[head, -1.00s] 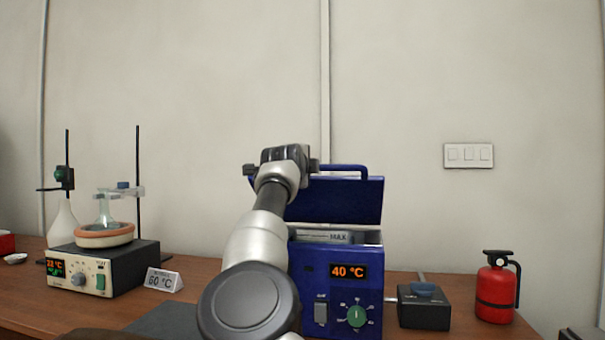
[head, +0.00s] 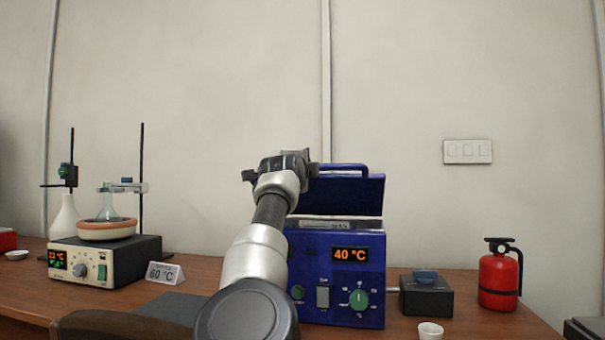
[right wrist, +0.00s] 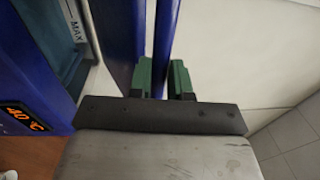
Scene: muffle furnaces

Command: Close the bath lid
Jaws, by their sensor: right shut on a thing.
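The blue bath (head: 336,290) stands on the bench, with an orange 40 °C display and a green knob. Its blue lid (head: 352,193) is raised at the back, and the bath's opening shows below it. The lid's handle (head: 345,167) runs along its top edge. My right gripper (right wrist: 166,78) is shut on the blue handle bar in the right wrist view, with one green finger on each side. In the head view my right arm covers the left part of the bath and lid, and the fingertips are hidden. My left gripper is not in view.
A heating unit (head: 105,262) with a flask and stands is at the left, beside a 60 °C sign (head: 165,273). A black box (head: 426,295), a white cup (head: 430,331) and a red fire extinguisher (head: 499,275) are right of the bath.

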